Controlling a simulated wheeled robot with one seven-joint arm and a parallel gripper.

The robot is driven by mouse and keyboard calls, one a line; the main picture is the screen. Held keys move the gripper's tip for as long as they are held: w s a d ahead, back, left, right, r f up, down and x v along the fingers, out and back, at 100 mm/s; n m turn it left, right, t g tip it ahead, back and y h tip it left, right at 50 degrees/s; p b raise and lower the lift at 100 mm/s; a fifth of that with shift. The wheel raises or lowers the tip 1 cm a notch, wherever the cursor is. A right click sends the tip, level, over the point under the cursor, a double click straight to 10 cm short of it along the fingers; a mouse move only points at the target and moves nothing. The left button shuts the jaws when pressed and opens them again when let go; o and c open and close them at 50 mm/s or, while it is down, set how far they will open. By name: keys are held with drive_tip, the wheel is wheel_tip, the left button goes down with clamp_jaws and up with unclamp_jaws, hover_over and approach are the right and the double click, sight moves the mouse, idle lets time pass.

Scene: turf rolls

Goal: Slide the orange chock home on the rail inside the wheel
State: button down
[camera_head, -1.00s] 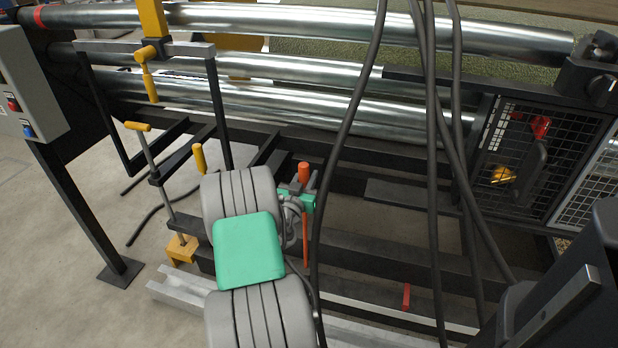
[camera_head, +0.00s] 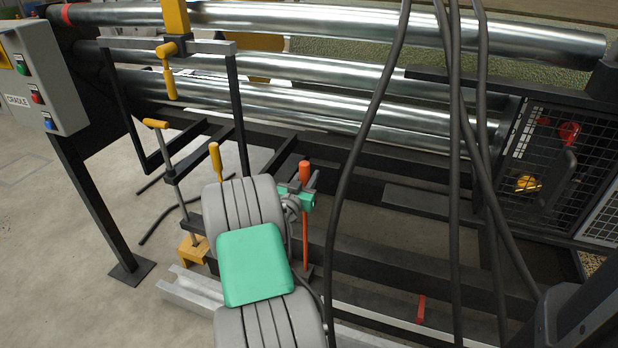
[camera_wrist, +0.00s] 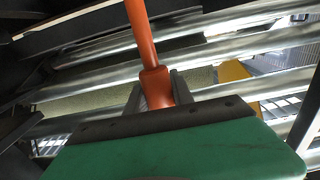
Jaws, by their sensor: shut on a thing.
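My gripper (camera_head: 299,197) is shut on an upright orange bar (camera_head: 305,174), which runs down past the fingers toward the dark frame. The bar also shows in the wrist view (camera_wrist: 158,88), rising between the fingers and out of the top edge. I take it for the handle of the orange chock; its lower end is small and partly hidden beside my arm, so I cannot tell whether it touches a rail. A pale metal rail (camera_head: 190,289) runs low behind my wrist, with a red mark (camera_head: 420,309) farther right. I cannot make out the wheel.
A yellow-handled screw clamp (camera_head: 173,175) with a yellow foot (camera_head: 194,248) stands left of my gripper. Shiny rollers (camera_head: 340,75) cross the back. Dark hoses (camera_head: 362,130) hang close to the right of the bar. A mesh guard (camera_head: 545,170) is at right, a control box (camera_head: 45,80) at left.

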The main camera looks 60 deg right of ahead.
drive_tip(key=c, duration=1)
unclamp_jaws()
drive_tip(key=shift+r, duration=0.1)
drive_tip(key=shift+f, duration=0.25)
drive_tip(key=a, duration=0.5)
drive_tip(key=s+a, duration=0.1)
drive_tip(key=a, duration=0.1)
drive_tip(key=shift+s+a+r, duration=0.1)
drive_tip(key=shift+a+r, duration=0.15)
drive_tip(key=shift+a, duration=0.1)
